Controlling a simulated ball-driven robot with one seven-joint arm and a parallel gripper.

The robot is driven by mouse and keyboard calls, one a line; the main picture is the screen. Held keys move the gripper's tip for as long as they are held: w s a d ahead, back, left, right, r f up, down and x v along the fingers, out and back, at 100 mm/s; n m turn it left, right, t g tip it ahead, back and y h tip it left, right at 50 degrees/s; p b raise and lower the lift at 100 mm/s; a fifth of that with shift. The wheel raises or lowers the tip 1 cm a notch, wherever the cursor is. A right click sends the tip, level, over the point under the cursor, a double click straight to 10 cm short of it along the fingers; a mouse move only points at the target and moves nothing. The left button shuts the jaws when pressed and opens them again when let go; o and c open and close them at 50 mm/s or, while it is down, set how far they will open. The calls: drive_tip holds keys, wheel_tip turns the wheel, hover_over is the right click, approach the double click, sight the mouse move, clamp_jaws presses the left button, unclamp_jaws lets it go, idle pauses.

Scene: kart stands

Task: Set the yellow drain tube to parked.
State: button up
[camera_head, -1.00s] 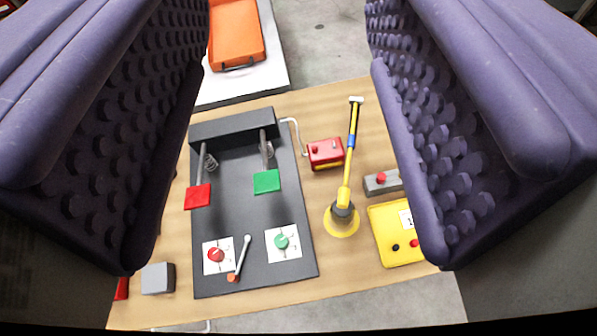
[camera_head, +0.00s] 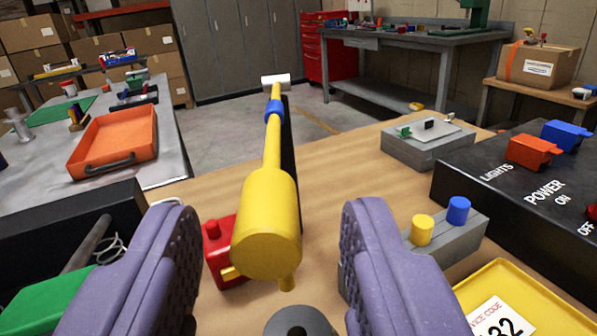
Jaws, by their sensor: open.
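The yellow drain tube (camera_head: 272,150) stands in the middle of the view. It has a thick yellow lower part (camera_head: 268,225), a blue band and a white crosspiece at its far end. A dark upright strip (camera_head: 291,160) shows just behind its right side. A dark grey ring (camera_head: 300,322) shows below it at the bottom edge. My gripper (camera_head: 268,235) is open, with one purple padded finger on each side of the tube's lower part. There are gaps on both sides in the picture; the depth between fingers and tube is hard to tell.
A red box (camera_head: 220,255) is close left of the tube. A grey block with yellow and blue knobs (camera_head: 440,236) and a yellow tray (camera_head: 540,300) are at right. A black panel with a green paddle (camera_head: 50,302) is at left. Bare wood lies beyond.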

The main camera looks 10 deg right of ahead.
drive_tip(key=shift+w+d, duration=0.15)
drive_tip(key=shift+w, duration=1.2)
drive_tip(key=shift+c, duration=0.5)
